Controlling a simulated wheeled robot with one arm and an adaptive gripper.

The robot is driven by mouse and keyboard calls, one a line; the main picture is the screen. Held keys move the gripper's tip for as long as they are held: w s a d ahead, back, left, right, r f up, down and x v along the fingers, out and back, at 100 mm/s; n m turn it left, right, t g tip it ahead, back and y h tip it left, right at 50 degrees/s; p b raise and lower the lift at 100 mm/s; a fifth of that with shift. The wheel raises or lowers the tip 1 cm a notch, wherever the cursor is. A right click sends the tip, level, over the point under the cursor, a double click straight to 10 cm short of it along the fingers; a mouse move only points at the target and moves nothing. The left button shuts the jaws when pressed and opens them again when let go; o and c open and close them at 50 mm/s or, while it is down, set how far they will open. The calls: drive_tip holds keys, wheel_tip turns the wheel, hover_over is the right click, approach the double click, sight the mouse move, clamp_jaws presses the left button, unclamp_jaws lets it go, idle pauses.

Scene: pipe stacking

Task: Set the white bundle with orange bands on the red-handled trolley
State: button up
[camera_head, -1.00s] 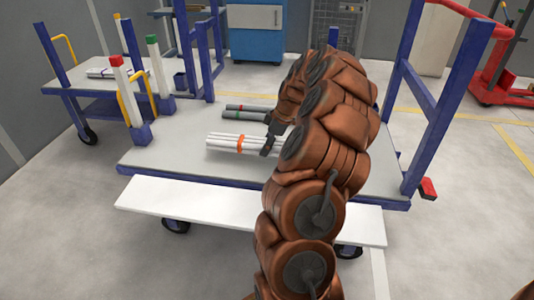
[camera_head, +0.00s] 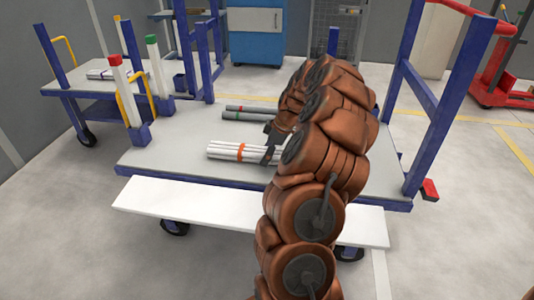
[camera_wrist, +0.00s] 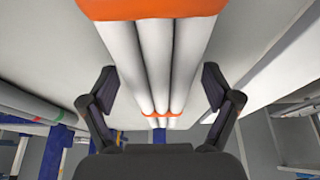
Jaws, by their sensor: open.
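The white bundle with orange bands (camera_head: 232,151) lies flat on the grey deck of the near blue-framed trolley (camera_head: 180,150). My gripper (camera_head: 268,146) is at the bundle's right part; my arm hides what lies beyond. In the wrist view the white pipes (camera_wrist: 157,65) run lengthwise between the two spread fingers of my gripper (camera_wrist: 160,92), with a gap on each side. Orange bands show near and far along them. A red handle bar (camera_head: 463,8) shows at the upper right, near the blue end frame; I cannot tell which trolley it belongs to.
Grey bundles with a green band (camera_head: 240,115) and a red band (camera_head: 250,108) lie behind. Posts with red (camera_head: 116,60) and green (camera_head: 152,39) tops stand left. A white board (camera_head: 190,204) spans the front. Another trolley (camera_head: 85,82) and a red wheeled unit (camera_head: 500,94) stand farther back.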

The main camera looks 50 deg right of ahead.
drive_tip(key=shift+r, duration=0.15)
drive_tip(key=p+v, duration=0.4)
drive_tip(key=v, duration=0.8)
drive_tip(key=w+a+r+g, duration=0.1)
drive_tip(key=a+r, duration=0.1)
drive_tip(key=a, duration=0.7)
drive_tip(key=w+a+r+g, duration=0.1)
drive_tip(key=a+r, duration=0.1)
drive_tip(key=a, duration=0.7)
drive_tip(key=s+a+g, duration=0.2)
drive_tip(key=s+a, duration=0.4)
drive_tip(key=a, duration=0.7)
drive_tip(key=s+a+f+m+g+h, duration=0.1)
drive_tip(key=s+a+f+m, duration=0.1)
drive_tip(key=s, duration=0.9)
drive_tip(key=s+a+f+m+g+h, duration=0.1)
drive_tip(key=s+a+m, duration=0.3)
drive_tip(key=s, duration=0.8)
drive_tip(key=a+g, duration=0.1)
drive_tip(key=a, duration=0.1)
drive_tip(key=shift+s+a+f+m+g, duration=0.2)
drive_tip(key=shift+a+f+m+g, duration=0.1)
drive_tip(key=shift+a+f+m, duration=0.1)
drive_tip(key=shift+h, duration=0.3)
